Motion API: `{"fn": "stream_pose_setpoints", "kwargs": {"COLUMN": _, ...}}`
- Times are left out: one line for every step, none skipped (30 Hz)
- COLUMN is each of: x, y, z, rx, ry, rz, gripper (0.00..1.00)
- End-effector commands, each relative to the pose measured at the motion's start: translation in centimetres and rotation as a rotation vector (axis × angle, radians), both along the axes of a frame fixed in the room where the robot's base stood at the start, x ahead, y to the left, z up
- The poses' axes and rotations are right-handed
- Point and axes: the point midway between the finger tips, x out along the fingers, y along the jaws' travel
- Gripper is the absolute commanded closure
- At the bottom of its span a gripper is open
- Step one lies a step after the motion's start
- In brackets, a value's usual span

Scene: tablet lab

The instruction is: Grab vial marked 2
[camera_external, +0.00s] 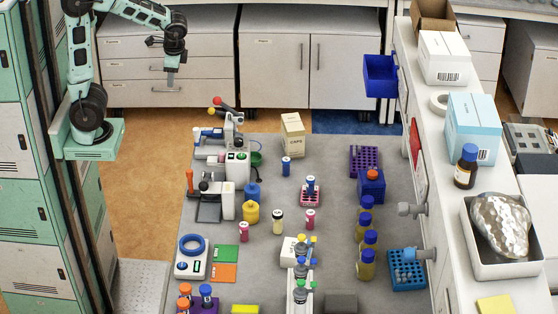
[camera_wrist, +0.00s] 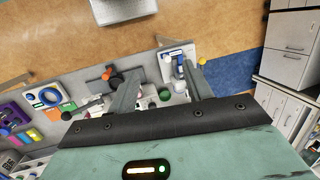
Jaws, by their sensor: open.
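Several small vials stand on the grey table in the external view: a blue one (camera_external: 286,166) near the back, a pink one (camera_external: 310,219), a pale yellow one with a dark cap (camera_external: 278,222), and another pink one (camera_external: 244,231). The numbers on the vials are too small to read, so I cannot tell which is marked 2. My gripper (camera_external: 171,77) is raised at the upper left, beyond the table and far from the vials. In the wrist view my gripper (camera_wrist: 160,85) is open and empty.
A microscope-like device (camera_external: 234,165), a yellow bottle (camera_external: 251,211) and a carton (camera_external: 292,136) stand on the table. A purple rack (camera_external: 365,160), several blue-capped bottles and a blue rack (camera_external: 407,270) line the right side. Bare table shows between the central vials and the right-hand bottles.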

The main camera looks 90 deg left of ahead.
Motion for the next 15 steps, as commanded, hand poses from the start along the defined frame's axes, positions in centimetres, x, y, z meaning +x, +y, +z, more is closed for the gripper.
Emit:
{"fn": "stream_pose_setpoints", "kwargs": {"x": 1.8, "y": -1.0, "z": -0.6, "rx": 0.023, "ry": 0.039, "rz": -0.113, "gripper": 0.5}}
{"fn": "stream_pose_setpoints", "kwargs": {"x": 2.9, "y": -1.5, "z": -0.6, "rx": 0.041, "ry": 0.064, "rz": -0.185, "gripper": 0.5}}
{"fn": "stream_pose_setpoints", "kwargs": {"x": 4.4, "y": -2.5, "z": -0.7, "rx": 0.066, "ry": 0.102, "rz": -0.288, "gripper": 0.5}}
{"fn": "stream_pose_setpoints", "kwargs": {"x": 5.6, "y": -3.4, "z": -0.8, "rx": 0.088, "ry": 0.133, "rz": -0.367, "gripper": 0.5}}
{"fn": "stream_pose_setpoints", "kwargs": {"x": 6.8, "y": -4.4, "z": -0.8, "rx": 0.111, "ry": 0.163, "rz": -0.449, "gripper": 0.5}}
{"fn": "stream_pose_setpoints", "kwargs": {"x": 8.5, "y": -5.8, "z": -0.8, "rx": 0.146, "ry": 0.205, "rz": -0.56, "gripper": 0.5}}
{"fn": "stream_pose_setpoints", "kwargs": {"x": 9.7, "y": -7.1, "z": -0.8, "rx": 0.172, "ry": 0.236, "rz": -0.642, "gripper": 0.5}}
{"fn": "stream_pose_setpoints", "kwargs": {"x": 10.8, "y": -8.4, "z": -0.7, "rx": 0.2, "ry": 0.268, "rz": -0.722, "gripper": 0.5}}
{"fn": "stream_pose_setpoints", "kwargs": {"x": 12.3, "y": -10.3, "z": -0.7, "rx": 0.241, "ry": 0.308, "rz": -0.824, "gripper": 0.5}}
{"fn": "stream_pose_setpoints", "kwargs": {"x": 13.3, "y": -11.9, "z": -0.6, "rx": 0.272, "ry": 0.338, "rz": -0.9, "gripper": 0.5}}
{"fn": "stream_pose_setpoints", "kwargs": {"x": 14.2, "y": -13.5, "z": -0.6, "rx": 0.304, "ry": 0.369, "rz": -0.975, "gripper": 0.5}}
{"fn": "stream_pose_setpoints", "kwargs": {"x": 15.4, "y": -15.9, "z": -0.6, "rx": 0.349, "ry": 0.408, "rz": -1.071, "gripper": 0.5}}
{"fn": "stream_pose_setpoints", "kwargs": {"x": 16.2, "y": -17.8, "z": -0.6, "rx": 0.384, "ry": 0.437, "rz": -1.141, "gripper": 0.5}}
{"fn": "stream_pose_setpoints", "kwargs": {"x": 16.8, "y": -19.7, "z": -0.5, "rx": 0.421, "ry": 0.465, "rz": -1.209, "gripper": 0.5}}
{"fn": "stream_pose_setpoints", "kwargs": {"x": 17.5, "y": -22.4, "z": -0.5, "rx": 0.47, "ry": 0.501, "rz": -1.294, "gripper": 0.5}}
